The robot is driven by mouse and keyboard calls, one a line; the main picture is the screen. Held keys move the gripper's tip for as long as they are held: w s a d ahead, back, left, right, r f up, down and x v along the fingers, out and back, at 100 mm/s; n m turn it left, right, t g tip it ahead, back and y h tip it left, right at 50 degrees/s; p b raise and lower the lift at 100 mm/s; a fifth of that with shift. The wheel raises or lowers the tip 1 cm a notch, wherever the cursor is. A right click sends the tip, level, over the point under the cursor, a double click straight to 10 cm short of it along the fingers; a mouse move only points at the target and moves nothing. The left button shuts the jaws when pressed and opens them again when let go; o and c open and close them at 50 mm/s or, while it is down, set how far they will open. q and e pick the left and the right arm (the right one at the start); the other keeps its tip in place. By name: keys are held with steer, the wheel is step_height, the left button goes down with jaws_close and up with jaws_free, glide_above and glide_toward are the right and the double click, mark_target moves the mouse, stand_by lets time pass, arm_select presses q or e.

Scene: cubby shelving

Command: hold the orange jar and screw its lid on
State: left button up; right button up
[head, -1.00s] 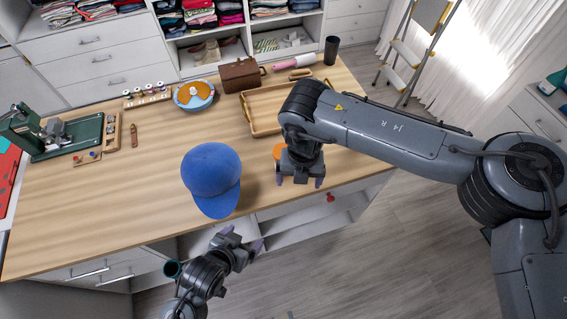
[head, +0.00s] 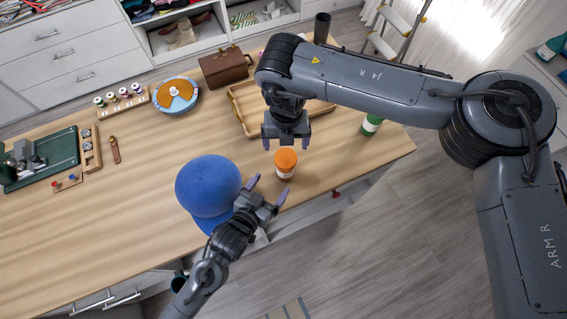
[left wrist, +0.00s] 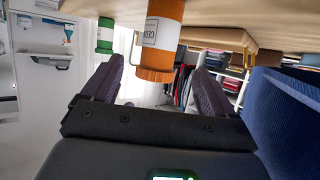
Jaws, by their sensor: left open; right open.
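The orange jar (head: 285,172) stands upright near the front edge of the table, with its orange lid (head: 286,157) on top. In the left wrist view, which is upside down, the jar (left wrist: 163,30) shows a white label and the ribbed lid (left wrist: 154,73) sits on it. How tight the lid is cannot be told. My left gripper (head: 268,189) is open, just in front of the jar and pointing at it, with the jar between the line of its fingers (left wrist: 158,82). My right gripper (head: 285,143) is open and empty, pointing down just beyond the lid.
A blue cap (head: 208,187) lies close left of my left gripper. A green jar (head: 371,124) stands to the right, partly under my right arm. A wooden tray (head: 236,108) and brown case (head: 224,67) are behind.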

mark_target(281, 171)
steer(key=shift+s, duration=0.1)
arm_select(q)
steer(key=shift+x, duration=5.4)
steer(key=shift+c, duration=0.3)
